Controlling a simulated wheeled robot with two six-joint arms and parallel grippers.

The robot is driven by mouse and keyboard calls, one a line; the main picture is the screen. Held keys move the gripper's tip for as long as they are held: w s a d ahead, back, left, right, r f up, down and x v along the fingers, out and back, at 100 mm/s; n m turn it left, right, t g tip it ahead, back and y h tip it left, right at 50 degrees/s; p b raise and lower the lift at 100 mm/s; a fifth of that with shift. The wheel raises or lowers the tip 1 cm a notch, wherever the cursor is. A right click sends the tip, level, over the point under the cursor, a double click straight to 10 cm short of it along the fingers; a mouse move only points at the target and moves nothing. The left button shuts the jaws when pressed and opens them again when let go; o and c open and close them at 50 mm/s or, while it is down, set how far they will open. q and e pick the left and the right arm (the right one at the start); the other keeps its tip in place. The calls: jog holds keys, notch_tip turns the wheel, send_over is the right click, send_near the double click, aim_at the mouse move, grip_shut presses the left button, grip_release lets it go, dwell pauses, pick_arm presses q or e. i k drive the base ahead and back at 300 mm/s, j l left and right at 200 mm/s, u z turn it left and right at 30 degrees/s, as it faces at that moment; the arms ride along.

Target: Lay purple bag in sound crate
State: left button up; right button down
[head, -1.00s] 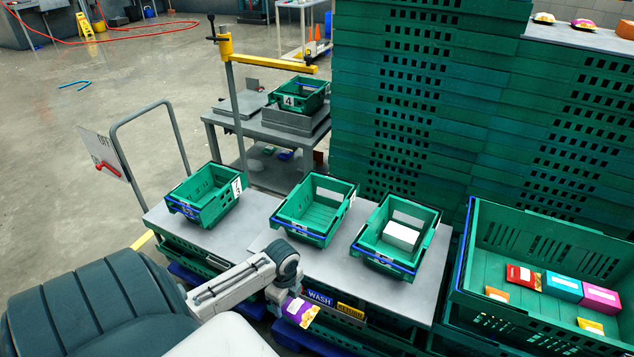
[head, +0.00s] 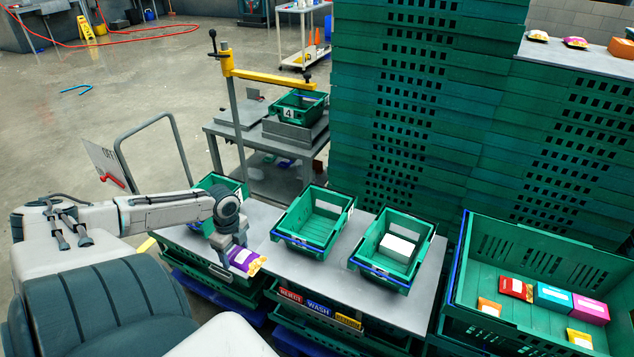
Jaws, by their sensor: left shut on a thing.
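My left gripper (head: 234,248) is shut on a purple bag (head: 245,262) with a yellow-orange end. The bag hangs over the front left part of the grey table (head: 263,219), in front of the left green crate (head: 208,182). My arm hides much of that crate. The middle green crate (head: 290,241) looks empty. The right green crate (head: 411,220) holds a white box (head: 398,247). I cannot read which of them is the sound crate. My right gripper is not in view.
A large green crate (head: 493,231) at the right holds several small colourful packs and boxes. Tall stacks of green crates (head: 430,60) stand behind. A post with a yellow arm (head: 275,82) rises behind the table. Signs, one reading WASH (head: 319,308), line its front edge.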

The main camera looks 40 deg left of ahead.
aim_at(314, 236)
jog(key=i, duration=1)
